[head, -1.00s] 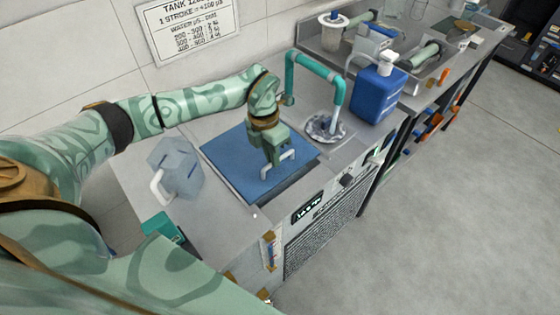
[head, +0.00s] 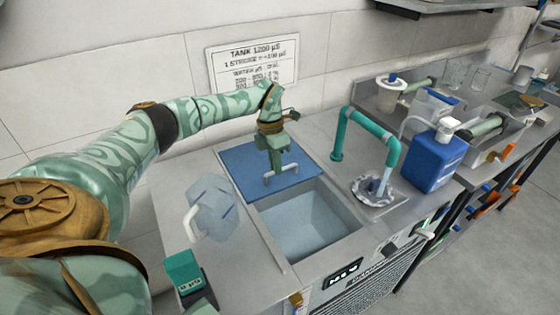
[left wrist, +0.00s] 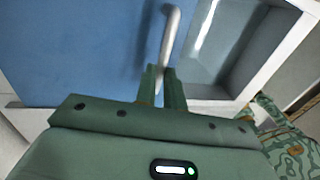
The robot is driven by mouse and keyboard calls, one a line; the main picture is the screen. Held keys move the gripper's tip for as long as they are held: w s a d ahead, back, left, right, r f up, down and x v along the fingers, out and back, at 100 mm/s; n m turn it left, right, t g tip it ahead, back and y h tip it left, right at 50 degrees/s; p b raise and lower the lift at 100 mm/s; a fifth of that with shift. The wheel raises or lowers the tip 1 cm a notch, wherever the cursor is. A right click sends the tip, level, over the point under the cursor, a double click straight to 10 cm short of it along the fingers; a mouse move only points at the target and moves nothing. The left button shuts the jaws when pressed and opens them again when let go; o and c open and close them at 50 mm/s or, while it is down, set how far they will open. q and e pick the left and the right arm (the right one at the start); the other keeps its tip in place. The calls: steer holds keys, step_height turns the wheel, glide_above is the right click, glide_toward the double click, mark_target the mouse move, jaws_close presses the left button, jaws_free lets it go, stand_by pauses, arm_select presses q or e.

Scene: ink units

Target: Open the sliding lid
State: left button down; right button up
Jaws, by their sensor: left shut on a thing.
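The blue sliding lid (head: 240,172) covers the back part of a tank set in the grey counter. The front part of the tank opening (head: 305,225) is uncovered and shows a pale blue inside. A light handle (head: 281,180) stands at the lid's front edge. My left gripper (head: 268,176) points down at the handle and is shut on it. In the left wrist view the two fingers (left wrist: 163,85) close around the handle bar (left wrist: 171,40), with the blue lid (left wrist: 75,50) on the left and the opening on the right. My right gripper is not in view.
A clear jug (head: 213,208) stands left of the tank, near a teal box (head: 185,275). A teal pipe (head: 370,133) and a blue bottle (head: 438,163) stand to the right. A wall sign (head: 255,62) hangs behind.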

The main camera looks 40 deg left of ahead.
arm_select(q)
steer(key=c, duration=1.5)
jaws_free()
steer(key=a+r+p, duration=0.1)
steer(key=r, duration=0.4)
steer(key=a+r+p, duration=0.1)
steer(key=r, duration=0.4)
steer(key=w+a+r+p, duration=0.1)
steer(key=r, duration=0.5)
steer(key=shift+p, duration=0.3)
